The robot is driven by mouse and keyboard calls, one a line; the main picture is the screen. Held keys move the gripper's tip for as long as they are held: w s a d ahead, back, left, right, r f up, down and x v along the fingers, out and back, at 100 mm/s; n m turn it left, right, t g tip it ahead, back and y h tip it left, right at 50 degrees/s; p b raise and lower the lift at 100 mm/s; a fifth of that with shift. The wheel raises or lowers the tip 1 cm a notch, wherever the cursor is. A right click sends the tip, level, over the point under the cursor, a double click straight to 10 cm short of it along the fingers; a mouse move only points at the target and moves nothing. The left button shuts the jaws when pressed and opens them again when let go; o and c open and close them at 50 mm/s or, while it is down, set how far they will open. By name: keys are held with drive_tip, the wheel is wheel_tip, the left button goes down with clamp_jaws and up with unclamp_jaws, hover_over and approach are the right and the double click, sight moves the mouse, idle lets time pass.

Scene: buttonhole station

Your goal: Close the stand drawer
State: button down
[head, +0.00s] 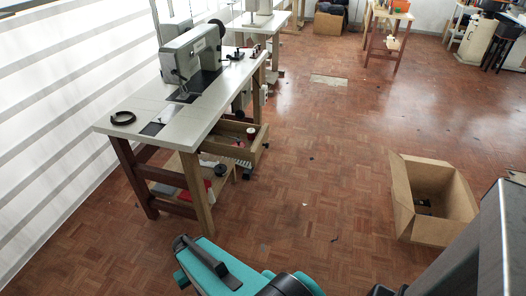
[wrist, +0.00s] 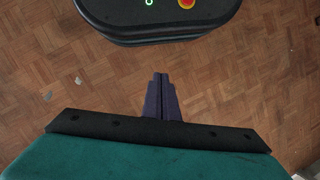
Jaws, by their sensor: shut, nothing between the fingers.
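The stand drawer (head: 262,141) is a wooden tray under the white tabletop of the sewing stand (head: 150,105). It juts out past the stand's right side, so it stands open. A red spool (head: 251,133) and small dark items show in it; its inner end is hidden under the tabletop. In the wrist view, my gripper (wrist: 160,76) is shut and empty, with its dark fingers together above bare floor. The drawer does not show in the wrist view. I cannot make out the fingertips in the head view.
A grey sewing machine (head: 195,58) stands on the tabletop, with a dark ring (head: 122,118) near its front corner. An open cardboard box (head: 432,202) sits on the floor at right. The parquet floor (head: 325,150) between box and stand is mostly clear.

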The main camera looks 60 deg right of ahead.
drive_tip(key=w+d+r+m+t+p, duration=0.1)
drive_tip(key=w+d+r+m+t, duration=0.15)
drive_tip(key=d+r, duration=0.5)
drive_tip(key=w+d+r+m+t+p, duration=0.15)
drive_tip(key=w+d+r, duration=0.25)
drive_tip(key=d, duration=0.6)
drive_tip(key=w+d+r+m+t, duration=0.25)
drive_tip(key=d+r, duration=0.25)
drive_tip(key=d, duration=0.4)
drive_tip(key=s+d+r+m+t+h, duration=0.1)
drive_tip(key=s+d+r, duration=0.2)
drive_tip(key=d+r, duration=0.3)
drive_tip(key=s+d+r+m+t+h+p, duration=0.1)
drive_tip(key=s+d+r+h, duration=0.1)
drive_tip(key=s+d+r, duration=0.2)
drive_tip(key=s+d+r+m+t+h+p, duration=0.1)
drive_tip(key=s+d+r, duration=0.3)
drive_tip(key=d+r, duration=0.6)
drive_tip(key=d+m, duration=0.1)
drive_tip(key=d, duration=0.5)
drive_tip(key=shift+s+r+h, duration=0.15)
drive_tip(key=shift+r+h, duration=0.1)
drive_tip(key=shift+h, duration=0.05)
drive_tip(key=shift+f+t, duration=0.1)
drive_tip(key=shift+t, duration=0.15)
drive_tip(key=w+d+f+p, duration=0.1)
drive_tip(key=w+f+p, duration=0.2)
drive_tip(key=w+f, duration=0.4)
drive_tip(key=shift+w+f+p, duration=0.4)
drive_tip(key=shift+w, duration=0.85)
